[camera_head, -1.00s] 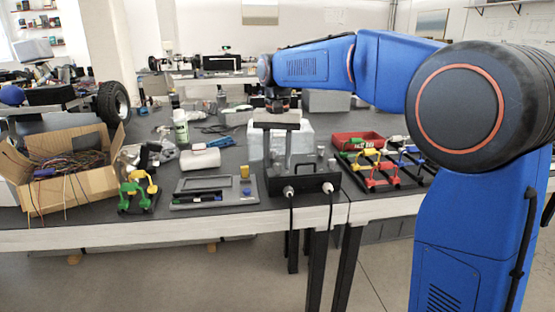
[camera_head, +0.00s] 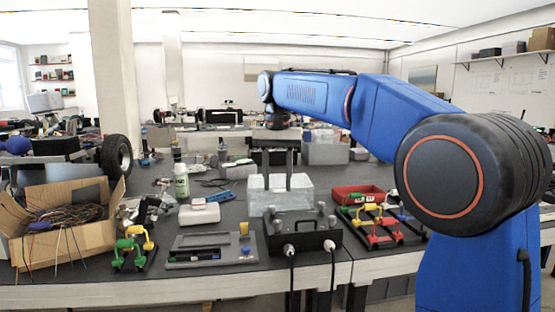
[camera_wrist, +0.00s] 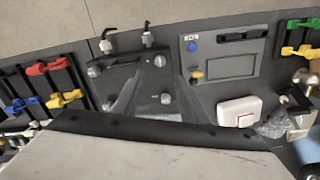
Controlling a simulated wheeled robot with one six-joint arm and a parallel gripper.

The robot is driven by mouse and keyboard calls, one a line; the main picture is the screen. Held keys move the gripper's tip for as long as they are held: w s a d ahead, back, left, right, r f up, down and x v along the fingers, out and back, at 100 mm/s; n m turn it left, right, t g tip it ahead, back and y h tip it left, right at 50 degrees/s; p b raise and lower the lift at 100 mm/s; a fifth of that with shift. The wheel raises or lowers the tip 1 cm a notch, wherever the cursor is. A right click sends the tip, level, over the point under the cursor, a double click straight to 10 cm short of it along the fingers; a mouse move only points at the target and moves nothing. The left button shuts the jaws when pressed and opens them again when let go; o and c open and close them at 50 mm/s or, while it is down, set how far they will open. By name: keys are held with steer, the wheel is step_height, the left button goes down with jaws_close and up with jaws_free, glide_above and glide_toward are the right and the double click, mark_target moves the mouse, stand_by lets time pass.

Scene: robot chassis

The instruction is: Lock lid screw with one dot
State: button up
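A black box (camera_head: 303,240) with a lid and two plugged cables stands near the table's front edge. Several pale knob-like screws sit on its lid. In the wrist view the box (camera_wrist: 130,82) shows a left screw (camera_wrist: 93,72), an upper right screw (camera_wrist: 159,61) and a lower right screw (camera_wrist: 166,98). Dot marks are too small to tell. My gripper (camera_head: 278,187) points down, above and behind the box in the head view, with two fingers apart and nothing between them. In the wrist view the fingers (camera_wrist: 152,100) reach over the lid and partly hide it.
A clear bin (camera_head: 281,199) stands behind the box. A grey tray (camera_head: 211,262) lies left of it, and a rack with red and yellow clamps (camera_head: 380,228) and a red bin (camera_head: 345,192) stand right. A cardboard box (camera_head: 95,238) of wires is far left.

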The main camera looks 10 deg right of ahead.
step_height(320, 180, up, 6)
steer(key=shift+r, duration=0.2)
stand_by(0.3)
steer(key=s+d+f+n+t, duration=0.1)
steer(key=s+d+f, duration=0.45)
steer(key=s, duration=0.35)
steer(key=s+d+f+n+t, duration=0.1)
steer(key=s+d+f, duration=0.45)
steer(key=s, duration=0.35)
steer(key=s+d+f+t, duration=0.1)
steer(key=s+d+f, duration=0.1)
steer(key=s+f, duration=0.6)
steer(key=s+d+f+n+t, duration=0.1)
steer(key=s+d+f, duration=0.2)
steer(key=s+f, duration=0.6)
step_height(320, 180, down, 3)
steer(key=shift+s+d+f+t, duration=0.15)
steer(key=shift+d+t, duration=0.1)
steer(key=shift+t, duration=0.15)
